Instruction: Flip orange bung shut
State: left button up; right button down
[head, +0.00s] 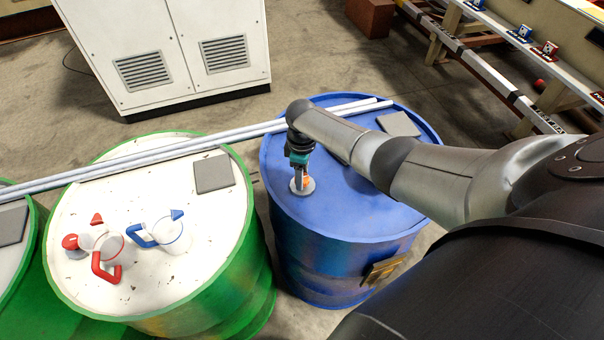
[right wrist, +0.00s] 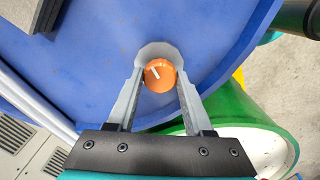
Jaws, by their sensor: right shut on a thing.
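The orange bung (head: 306,182) sits in a pale round fitting on top of the blue drum (head: 350,222). In the right wrist view the bung (right wrist: 160,75) is a round orange cap with a short white mark, slanting toward the upper left. My right gripper (head: 300,178) reaches down onto it from above. In the right wrist view its two grey fingers (right wrist: 160,78) stand on either side of the bung, shut on it. In the head view the fingers partly hide the bung. My left gripper is not in view.
Pale rods (head: 230,134) lie across the drums. Another grey pad (head: 398,123) lies on the blue drum. A white cabinet (head: 165,50) stands behind.

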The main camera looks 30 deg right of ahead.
jog(key=shift+c, duration=1.4)
grip_release()
notch_tip(320, 180, up, 15)
jog(key=p, duration=0.3)
jog(key=shift+r, duration=0.15)
